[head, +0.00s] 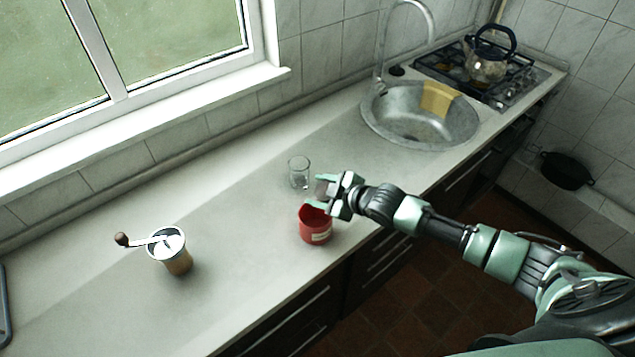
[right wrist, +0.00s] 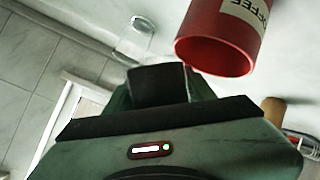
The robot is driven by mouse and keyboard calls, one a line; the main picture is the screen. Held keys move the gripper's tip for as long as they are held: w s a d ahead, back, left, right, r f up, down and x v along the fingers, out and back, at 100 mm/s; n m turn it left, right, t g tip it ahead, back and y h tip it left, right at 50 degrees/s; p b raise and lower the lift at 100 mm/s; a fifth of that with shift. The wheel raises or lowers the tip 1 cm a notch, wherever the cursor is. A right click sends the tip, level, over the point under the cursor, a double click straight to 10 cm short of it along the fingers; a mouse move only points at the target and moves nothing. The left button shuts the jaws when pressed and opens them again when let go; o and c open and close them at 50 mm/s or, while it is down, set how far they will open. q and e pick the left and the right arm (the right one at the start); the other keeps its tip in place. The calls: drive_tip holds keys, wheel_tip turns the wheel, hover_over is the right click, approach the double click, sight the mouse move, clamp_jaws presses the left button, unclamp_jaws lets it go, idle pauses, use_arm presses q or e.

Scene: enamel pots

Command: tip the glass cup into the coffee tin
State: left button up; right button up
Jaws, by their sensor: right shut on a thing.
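My right gripper (head: 331,194) is shut on a small see-through cup, the glass cup (head: 322,187), held above the counter at the far side of the coffee tin. The fingers partly hide it, and its tilt is hard to tell. The red coffee tin (head: 316,228) stands upright and open on the counter, just below the gripper in the head view. In the right wrist view the tin (right wrist: 222,35) is at the upper right with its label showing, beside the dark finger. I cannot make out the held cup there. My left gripper is not in view.
Another clear glass (head: 300,173) stands on the counter behind the gripper. A coffee grinder (head: 177,260) with a crank stands at the left. The sink (head: 400,128) with a yellow cloth (head: 438,98) and a kettle (head: 487,65) on the hob are farther right. Counter between grinder and tin is clear.

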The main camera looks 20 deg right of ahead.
drive_tip(key=shift+f+n+h+b, duration=0.4)
drive_tip(key=shift+n+h+b, duration=0.2)
drive_tip(key=n+h+b, duration=0.1)
drive_tip(key=n+t+h+b, duration=0.1)
drive_tip(key=b, duration=0.1)
drive_tip(key=shift+w+d+f, duration=0.1)
drive_tip(key=shift+d+f, duration=0.1)
drive_tip(key=shift+d, duration=0.05)
drive_tip(key=shift+r+n+t+h+b, duration=0.2)
drive_tip(key=shift+n+t+h+b, duration=0.1)
drive_tip(key=shift+n+h, duration=0.1)
drive_tip(key=shift+a+r+n+h, duration=0.1)
drive_tip(key=shift+r+n+h, duration=0.15)
drive_tip(key=shift+n+h, duration=0.05)
drive_tip(key=shift+r+n+t+h, duration=0.3)
drive_tip(key=shift+n+t+h, duration=0.3)
drive_tip(key=shift+n, duration=0.2)
drive_tip(key=shift+a+r+n+t+h+b, duration=0.2)
drive_tip(key=shift+r+n+t+h+b, duration=0.15)
drive_tip(key=shift+r+n+t+h, duration=0.35)
drive_tip(key=shift+f, duration=0.25)
